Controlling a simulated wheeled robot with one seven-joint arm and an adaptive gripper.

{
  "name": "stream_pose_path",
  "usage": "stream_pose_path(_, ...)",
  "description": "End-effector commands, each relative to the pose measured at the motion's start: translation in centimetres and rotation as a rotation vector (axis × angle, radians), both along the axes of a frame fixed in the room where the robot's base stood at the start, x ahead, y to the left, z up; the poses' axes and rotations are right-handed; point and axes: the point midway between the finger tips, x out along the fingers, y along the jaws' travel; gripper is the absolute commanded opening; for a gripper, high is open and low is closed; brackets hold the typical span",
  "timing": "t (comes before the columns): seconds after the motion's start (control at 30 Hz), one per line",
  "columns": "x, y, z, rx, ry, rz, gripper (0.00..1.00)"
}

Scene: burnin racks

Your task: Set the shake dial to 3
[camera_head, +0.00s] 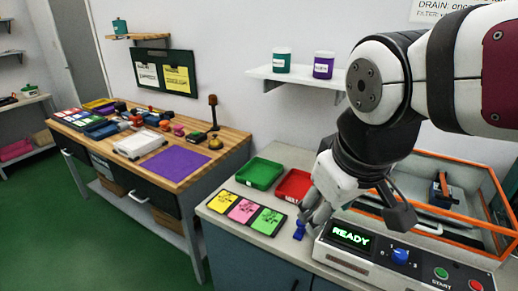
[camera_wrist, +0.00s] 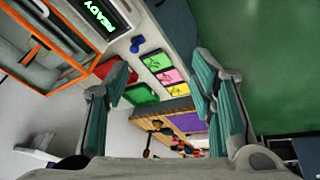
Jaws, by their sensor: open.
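The shake dial is a blue knob (camera_head: 400,256) on the sloped front panel (camera_head: 345,263) of the machine at right, with small markings around it. Its exact setting is too small to read. A display (camera_head: 351,236) left of it shows READY in green and also shows in the wrist view (camera_wrist: 103,15). My gripper (camera_head: 308,220) is open and empty, left of the display and apart from the dial. In the wrist view its two fingers (camera_wrist: 163,75) are spread wide. The dial cannot be made out in the wrist view.
A small blue item (camera_head: 299,231) stands by my fingers, left of the panel. Green (camera_head: 441,274) and red (camera_head: 474,284) buttons lie right of the dial. An orange-framed enclosure (camera_head: 440,215) rises behind. Green (camera_head: 260,173) and red (camera_head: 293,186) trays and coloured cards (camera_head: 243,210) lie left.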

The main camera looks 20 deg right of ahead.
Motion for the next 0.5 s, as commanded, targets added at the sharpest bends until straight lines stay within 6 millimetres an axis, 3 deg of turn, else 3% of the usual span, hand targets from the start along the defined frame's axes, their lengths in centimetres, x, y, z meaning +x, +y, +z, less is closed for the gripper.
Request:
stream_pose_path(0.27,1.8,-3.5,0.5,-0.140,0.119,0.161,0.51)
stream_pose_path(0.5,3.7,-9.5,-0.4,-0.252,0.300,0.452,0.51)
